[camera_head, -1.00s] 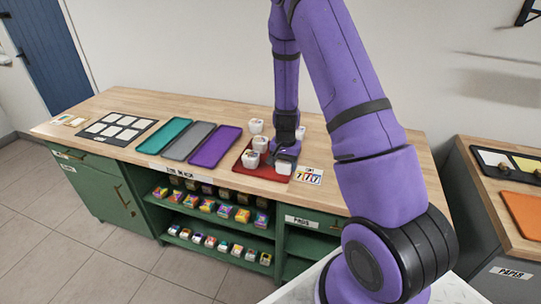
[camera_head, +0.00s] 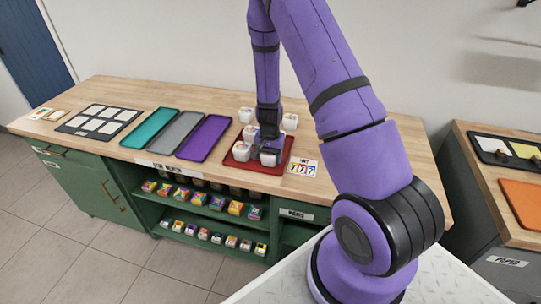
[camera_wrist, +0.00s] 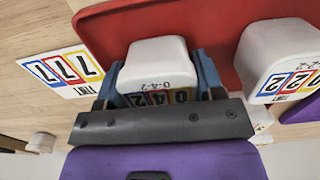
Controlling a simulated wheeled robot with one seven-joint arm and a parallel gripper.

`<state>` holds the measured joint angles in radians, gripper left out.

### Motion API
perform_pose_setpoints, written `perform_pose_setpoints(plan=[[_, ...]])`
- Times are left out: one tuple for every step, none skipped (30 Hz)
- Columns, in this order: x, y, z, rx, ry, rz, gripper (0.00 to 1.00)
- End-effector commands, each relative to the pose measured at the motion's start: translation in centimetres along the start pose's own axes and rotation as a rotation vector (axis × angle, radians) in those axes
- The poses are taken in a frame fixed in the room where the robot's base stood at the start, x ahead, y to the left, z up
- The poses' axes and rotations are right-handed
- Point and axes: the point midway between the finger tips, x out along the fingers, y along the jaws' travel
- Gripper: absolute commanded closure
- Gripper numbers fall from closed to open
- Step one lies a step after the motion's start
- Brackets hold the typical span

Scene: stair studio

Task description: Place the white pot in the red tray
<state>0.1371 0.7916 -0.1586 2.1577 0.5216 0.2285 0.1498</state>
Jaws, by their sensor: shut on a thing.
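My gripper (camera_head: 268,148) is shut on a white pot (camera_wrist: 157,62) with a coloured number label reading 0-4-2. In the head view the held pot (camera_head: 269,158) is at the front right of the red tray (camera_head: 285,150), over its surface. I cannot tell whether it touches the tray floor. The tray (camera_wrist: 125,22) also shows behind the pot in the wrist view. A second white pot (camera_head: 241,151) stands in the tray to the left; a labelled white pot (camera_wrist: 285,62) shows at the right of the wrist view.
A number card (camera_head: 303,168) reading 777 lies right of the tray. Purple (camera_head: 204,138), grey (camera_head: 178,132) and teal (camera_head: 150,128) trays lie to the left. The counter is bare farther right.

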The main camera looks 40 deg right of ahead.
Motion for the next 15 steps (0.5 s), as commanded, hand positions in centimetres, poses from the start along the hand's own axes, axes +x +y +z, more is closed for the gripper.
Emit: perform_pose_setpoints(plan=[[-0.01, 0.01, -0.02, 0.0, 0.0, 0.0, 0.64], [0.03, 0.02, -0.02, 0.0, 0.0, 0.0, 0.64], [0.11, 0.02, -0.02, 0.0, 0.0, 0.0, 0.64], [0.2, 0.03, -0.03, 0.001, 0.0, 0.0, 0.64], [0.27, 0.03, -0.04, 0.001, 0.0, 0.0, 0.64], [0.25, 0.01, -0.04, 0.0, 0.001, 0.0, 0.31], [0.24, 0.01, -0.04, 0.0, 0.001, 0.0, 0.24], [0.24, 0.02, -0.04, 0.0, 0.001, 0.0, 0.18], [0.24, 0.02, -0.04, 0.0, 0.001, 0.0, 0.13], [0.24, 0.02, -0.04, 0.0, 0.001, 0.0, 0.13], [0.24, 0.02, -0.04, 0.0, 0.001, 0.0, 0.13], [0.24, 0.02, -0.04, 0.0, 0.001, 0.0, 0.13], [0.24, 0.02, -0.03, 0.0, 0.001, 0.0, 0.13], [0.24, 0.02, -0.03, 0.0, 0.0, 0.0, 0.13], [0.24, 0.02, -0.03, 0.0, 0.001, 0.0, 0.13]])
